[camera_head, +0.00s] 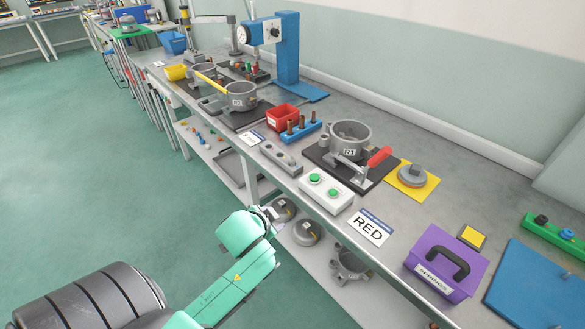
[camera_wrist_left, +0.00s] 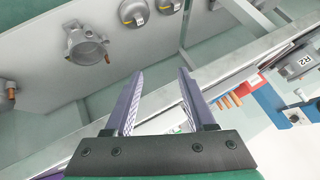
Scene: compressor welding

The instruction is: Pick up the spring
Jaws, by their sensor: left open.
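No spring shows in either view. A purple box (camera_head: 437,262) labelled SPRINGS, with a black handle on its closed top, stands on the bench at the lower right; its inside is hidden. My left gripper (camera_head: 268,212) is beside the front edge of the bench, left of the box and well apart from it. In the left wrist view my left gripper (camera_wrist_left: 162,76) has its two fingers wide apart with nothing between them.
A RED sign (camera_head: 369,228) and a white box with green buttons (camera_head: 325,188) lie along the front edge. A clamp fixture holds a metal housing (camera_head: 350,136). A blue plate (camera_head: 535,285) lies right of the purple box. A lower shelf holds metal parts (camera_head: 305,232). The floor at left is clear.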

